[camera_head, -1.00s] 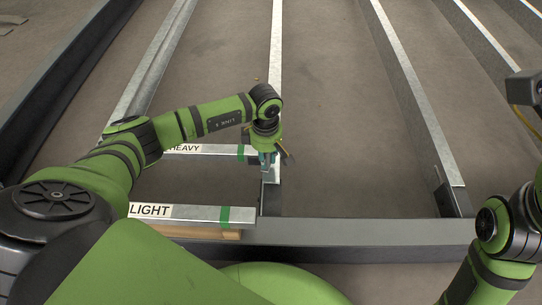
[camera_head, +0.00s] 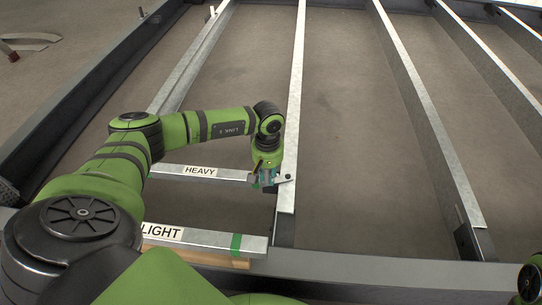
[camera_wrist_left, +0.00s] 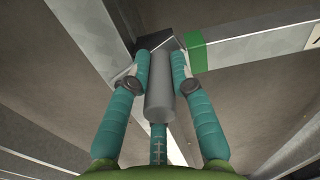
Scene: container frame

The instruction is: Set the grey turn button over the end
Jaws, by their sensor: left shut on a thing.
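The grey turn button (camera_wrist_left: 160,98) shows in the left wrist view as a grey cylinder between the teal fingers, with a flat part at its far end. My left gripper (camera_wrist_left: 160,72) is shut on it. In the head view the left gripper (camera_head: 268,180) is at the right end of the bar labelled HEAVY (camera_head: 200,172), beside the long metal beam. In the wrist view the bar's green band (camera_wrist_left: 197,52) lies just right of the fingertips. I cannot tell whether the button's flat part overlaps the bar's end. My right gripper is out of view.
A bar labelled LIGHT (camera_head: 200,237) with a green band lies nearer, with wood under it. The long metal beam (camera_head: 293,110) runs away beside the left gripper. The dark front frame edge (camera_head: 370,268) crosses below. The floor between beams is clear.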

